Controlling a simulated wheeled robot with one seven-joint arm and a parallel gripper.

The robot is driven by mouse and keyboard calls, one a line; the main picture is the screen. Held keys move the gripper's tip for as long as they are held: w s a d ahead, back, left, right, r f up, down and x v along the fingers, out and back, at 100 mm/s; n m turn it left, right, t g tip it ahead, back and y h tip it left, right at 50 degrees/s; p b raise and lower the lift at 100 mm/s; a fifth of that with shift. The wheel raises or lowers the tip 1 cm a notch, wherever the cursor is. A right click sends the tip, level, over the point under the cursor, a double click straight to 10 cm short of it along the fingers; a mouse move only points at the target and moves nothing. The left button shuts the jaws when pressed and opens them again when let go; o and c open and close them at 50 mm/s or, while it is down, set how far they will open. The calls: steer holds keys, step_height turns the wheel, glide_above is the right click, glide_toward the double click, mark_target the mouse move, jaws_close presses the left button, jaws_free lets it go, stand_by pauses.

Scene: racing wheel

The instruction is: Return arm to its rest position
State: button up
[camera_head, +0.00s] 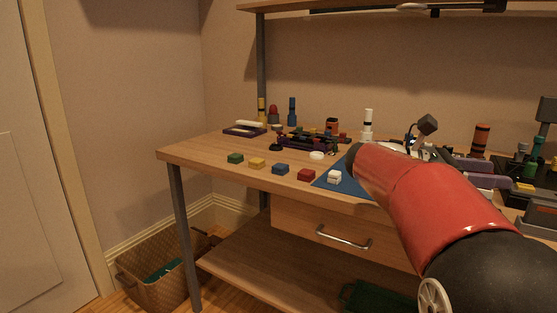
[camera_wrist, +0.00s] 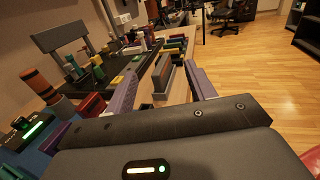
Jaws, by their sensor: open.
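My red arm (camera_head: 430,190) reaches from the lower right of the head view over the right part of the workbench (camera_head: 205,150). My gripper (camera_head: 508,174) shows partly behind the arm, with purple fingers above the right side of the bench. In the wrist view my gripper (camera_wrist: 160,68) has its two purple fingers spread wide apart. A grey and reddish-brown block-like object (camera_wrist: 163,76) shows in the gap between them. Neither finger is seen gripping it, and its distance from the fingers is hard to tell.
Green (camera_head: 235,158), yellow (camera_head: 257,163), blue (camera_head: 280,169) and red (camera_head: 306,175) blocks line the bench front. A white block (camera_head: 334,177) sits on a blue mat (camera_head: 350,188). Grey equipment (camera_head: 546,112) crowds the right. A shelf (camera_head: 400,6) overhangs. Floor (camera_wrist: 255,75) is open.

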steer(key=s+a+f+m+t+y, duration=0.3)
steer(key=s+f+y, duration=0.2)
steer(key=f, duration=0.2)
steer(key=s+a+f+m+t+y, duration=0.25)
steer(key=s+f+y, duration=0.2)
steer(key=f, duration=0.35)
steer(key=s+a+f+m+t+y, duration=0.2)
steer(key=s+a+f+m+y, duration=0.2)
steer(key=a, duration=0.3)
steer(key=s+a+f+m+t+y, duration=0.3)
steer(key=a+f+m+y, duration=0.1)
steer(key=a, duration=0.4)
steer(key=shift+s+f+m, duration=0.35)
steer(key=shift+f+m, duration=0.2)
steer(key=shift+m, duration=0.1)
